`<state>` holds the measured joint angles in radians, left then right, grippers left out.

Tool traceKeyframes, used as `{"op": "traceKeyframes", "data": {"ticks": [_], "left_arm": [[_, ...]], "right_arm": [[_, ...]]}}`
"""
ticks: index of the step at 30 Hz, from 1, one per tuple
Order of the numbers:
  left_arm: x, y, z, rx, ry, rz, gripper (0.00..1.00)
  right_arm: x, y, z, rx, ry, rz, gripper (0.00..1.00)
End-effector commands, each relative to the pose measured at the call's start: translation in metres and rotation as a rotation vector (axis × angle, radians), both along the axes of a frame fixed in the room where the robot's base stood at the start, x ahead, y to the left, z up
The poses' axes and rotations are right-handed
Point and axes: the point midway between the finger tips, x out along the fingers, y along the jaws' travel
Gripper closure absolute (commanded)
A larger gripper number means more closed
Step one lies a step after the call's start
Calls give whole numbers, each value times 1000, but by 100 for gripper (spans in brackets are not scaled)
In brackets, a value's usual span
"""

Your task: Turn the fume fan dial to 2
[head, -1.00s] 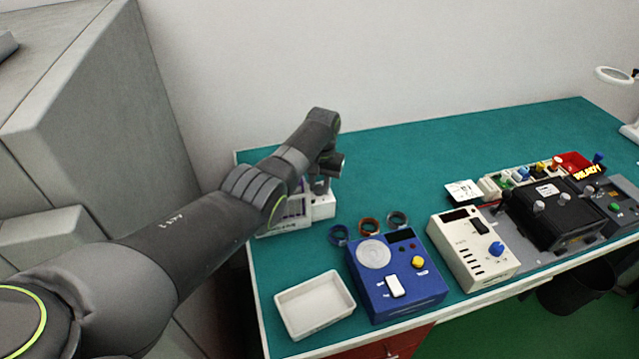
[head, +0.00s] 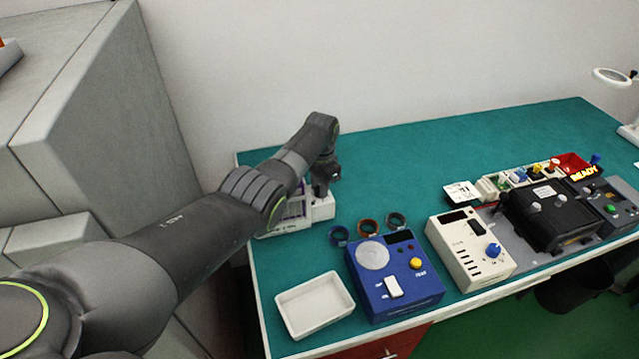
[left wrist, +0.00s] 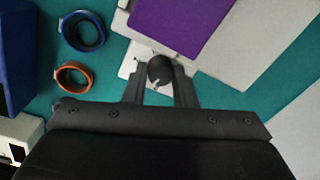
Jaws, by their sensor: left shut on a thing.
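The fume fan is a white unit (head: 322,208) with a purple panel (head: 297,207) at the back left of the green bench, partly hidden behind my left arm. In the left wrist view its purple panel (left wrist: 178,22) is at the top. Its round black dial (left wrist: 160,70) sits on a white base, with a pale pointer mark toward the bottom of the picture. My left gripper (left wrist: 160,84) is shut on the dial, one finger on each side. In the head view the left gripper (head: 321,187) is over the unit's right part, its fingers hard to make out. My right gripper is out of view.
Blue and brown rings (head: 369,227) lie beside the fan. A white tray (head: 314,304), a blue box (head: 392,278) and a cream box with a blue knob (head: 470,250) stand along the front. The bench's back middle is clear.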

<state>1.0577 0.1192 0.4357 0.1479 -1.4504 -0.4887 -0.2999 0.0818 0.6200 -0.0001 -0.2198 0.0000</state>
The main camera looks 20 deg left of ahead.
Motion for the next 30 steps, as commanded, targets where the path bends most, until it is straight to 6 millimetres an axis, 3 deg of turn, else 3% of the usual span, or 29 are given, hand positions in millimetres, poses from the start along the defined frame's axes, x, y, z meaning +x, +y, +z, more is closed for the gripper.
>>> {"op": "traceKeyframes", "data": {"ticks": [15,30], "left_arm": [[0,1,1,1,-2,-472,98],[0,1,1,1,-2,-722,98]], "right_arm": [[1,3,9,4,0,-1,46],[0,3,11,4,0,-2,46]]}}
